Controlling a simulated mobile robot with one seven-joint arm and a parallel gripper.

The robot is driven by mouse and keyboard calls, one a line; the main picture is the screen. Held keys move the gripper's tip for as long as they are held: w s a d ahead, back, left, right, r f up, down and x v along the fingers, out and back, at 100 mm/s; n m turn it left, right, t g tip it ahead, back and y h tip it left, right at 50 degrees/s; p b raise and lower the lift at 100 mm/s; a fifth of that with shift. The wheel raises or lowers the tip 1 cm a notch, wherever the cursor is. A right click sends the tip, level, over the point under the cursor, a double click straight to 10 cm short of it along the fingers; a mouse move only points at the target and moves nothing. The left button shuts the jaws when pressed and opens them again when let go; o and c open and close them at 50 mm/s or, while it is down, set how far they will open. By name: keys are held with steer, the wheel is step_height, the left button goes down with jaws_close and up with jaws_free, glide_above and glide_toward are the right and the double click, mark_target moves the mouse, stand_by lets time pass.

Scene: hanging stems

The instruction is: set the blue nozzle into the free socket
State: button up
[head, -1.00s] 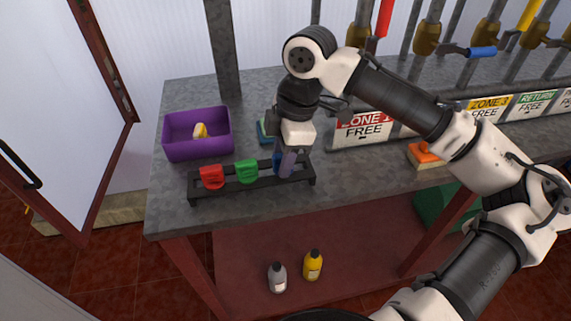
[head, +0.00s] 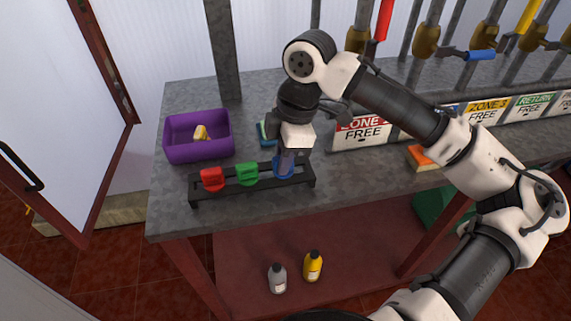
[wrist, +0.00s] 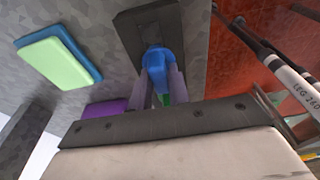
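The blue nozzle (head: 284,170) is upright at the right end of the black rack (head: 233,190), in line with a red nozzle (head: 212,179) and a green nozzle (head: 247,174). My gripper (head: 285,160) points down over it. In the wrist view, the blue nozzle (wrist: 155,62) sits between my two fingers (wrist: 158,80), which appear to press on its sides. The rack end (wrist: 150,22) lies beneath it. The nozzle's lower end and the socket are hidden, so I cannot tell how deep it sits. A bit of green shows between the fingers.
A purple bin (head: 200,155) with a yellow object (head: 201,133) stands behind the rack. A green and blue pad (wrist: 57,57) lies near my gripper. The zone signs (head: 361,132) and an orange block (head: 423,156) are to the right. The front bench edge is close.

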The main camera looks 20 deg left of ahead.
mark_target(278, 158)
jaws_close()
steer(key=shift+p, duration=0.55)
stand_by(0.5)
steer(key=shift+r, duration=0.15)
steer(key=shift+r+p, duration=2.15)
steer(key=shift+p, duration=0.1)
steer(key=shift+f, duration=0.1)
